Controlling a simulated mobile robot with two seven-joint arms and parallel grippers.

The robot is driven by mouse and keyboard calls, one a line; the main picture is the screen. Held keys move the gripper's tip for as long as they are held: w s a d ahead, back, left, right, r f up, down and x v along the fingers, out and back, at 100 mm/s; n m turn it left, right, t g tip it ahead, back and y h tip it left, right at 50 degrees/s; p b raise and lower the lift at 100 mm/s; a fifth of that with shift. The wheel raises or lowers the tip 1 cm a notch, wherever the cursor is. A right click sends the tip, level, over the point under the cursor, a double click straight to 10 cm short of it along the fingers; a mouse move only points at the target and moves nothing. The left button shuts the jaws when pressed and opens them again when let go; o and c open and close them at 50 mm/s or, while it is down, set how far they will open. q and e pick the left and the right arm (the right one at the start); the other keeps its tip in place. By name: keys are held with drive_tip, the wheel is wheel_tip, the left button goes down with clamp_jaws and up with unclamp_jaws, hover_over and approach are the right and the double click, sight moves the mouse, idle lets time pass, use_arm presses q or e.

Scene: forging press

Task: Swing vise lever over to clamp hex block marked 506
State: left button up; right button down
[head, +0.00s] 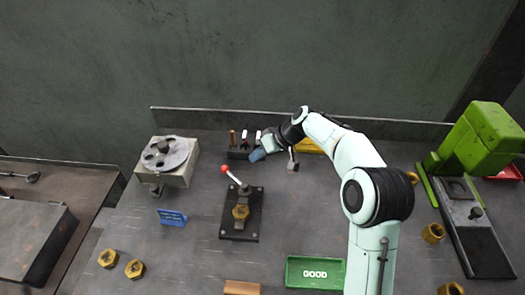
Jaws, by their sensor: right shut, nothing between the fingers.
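The vise (254,229) is a dark plate fixture in the middle of the bench. Its lever (233,178) has a red ball knob and leans up and to the left. A brass hex block (240,212) sits in the vise; its marking is too small to read. My right gripper (258,155) is shut and empty, behind and to the right of the red knob and apart from it. Its arm reaches in from the lower right. My left gripper is not in view.
A dark rack (238,154) with several upright pieces stands just behind my right gripper. A round plate fixture (165,153) and blue sign (172,218) are left. A green GOOD tray (314,273) lies in front, a green press (480,140) at right. Loose brass hex blocks (108,258) lie around.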

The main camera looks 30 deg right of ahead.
sight(236, 180)
drive_tip(key=x, duration=0.4)
drive_tip(key=a, duration=0.3)
drive_tip(key=shift+w+a+r+p, duration=0.15)
drive_tip(key=shift+w+p, duration=0.1)
drive_tip(key=shift+p, duration=0.15)
drive_tip(key=shift+a, duration=0.4)
